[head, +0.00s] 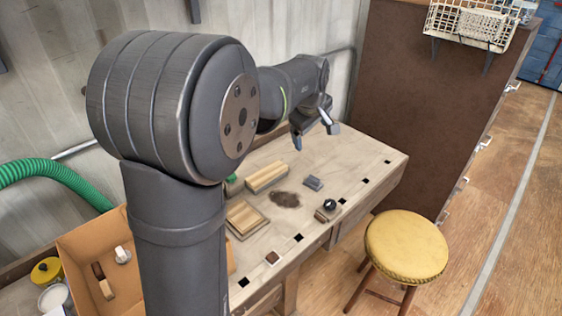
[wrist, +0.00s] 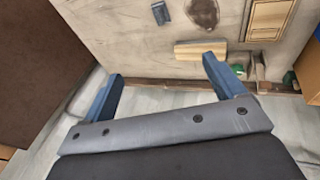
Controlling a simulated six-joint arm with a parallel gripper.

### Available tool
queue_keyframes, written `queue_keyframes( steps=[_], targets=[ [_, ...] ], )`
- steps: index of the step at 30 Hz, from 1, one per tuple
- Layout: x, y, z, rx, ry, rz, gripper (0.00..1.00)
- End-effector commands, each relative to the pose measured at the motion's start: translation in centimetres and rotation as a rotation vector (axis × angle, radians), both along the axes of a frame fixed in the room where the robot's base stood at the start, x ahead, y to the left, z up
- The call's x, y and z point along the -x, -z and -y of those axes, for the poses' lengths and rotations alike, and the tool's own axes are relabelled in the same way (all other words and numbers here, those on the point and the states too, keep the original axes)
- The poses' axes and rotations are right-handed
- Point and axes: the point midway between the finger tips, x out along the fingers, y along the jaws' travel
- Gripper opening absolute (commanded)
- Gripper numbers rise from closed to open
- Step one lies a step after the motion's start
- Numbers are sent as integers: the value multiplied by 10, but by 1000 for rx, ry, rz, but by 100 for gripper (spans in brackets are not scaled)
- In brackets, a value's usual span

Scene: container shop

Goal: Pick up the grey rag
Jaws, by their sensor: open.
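A small grey-blue folded piece, which looks like the grey rag (head: 313,183), lies flat on the wooden workbench (head: 376,160), right of a dark stain (head: 285,199). In the wrist view the rag (wrist: 160,13) is at the top edge, just left of the stain (wrist: 202,12). My gripper (head: 314,134) is raised near the far side of the bench, apart from the rag. In the wrist view my gripper (wrist: 162,67) has its two blue fingers spread wide with nothing between them.
A pale wooden block (head: 266,177) and a framed wooden piece (head: 245,218) lie left of the stain. A black-knobbed tool (head: 328,208) lies near the front edge. A yellow stool (head: 405,245) stands before the bench, a brown cabinet (head: 420,110) at its right. An orange box (head: 85,240) is at left.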

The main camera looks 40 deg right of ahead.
Motion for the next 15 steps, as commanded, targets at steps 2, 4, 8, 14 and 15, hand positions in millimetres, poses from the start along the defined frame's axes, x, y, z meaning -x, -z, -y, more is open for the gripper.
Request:
queue_keyframes(
  steps=[2, 4, 8, 14, 15],
  targets=[
    [-3, 7, 3, -13, 54, 11, 87],
    [-7, 14, 7, -27, 137, 30, 87],
    [-16, 32, 16, -59, 345, 79, 87],
    [-31, 62, 30, -96, 679, 166, 87],
    [-34, 68, 32, -102, 745, 186, 87]
  ],
)
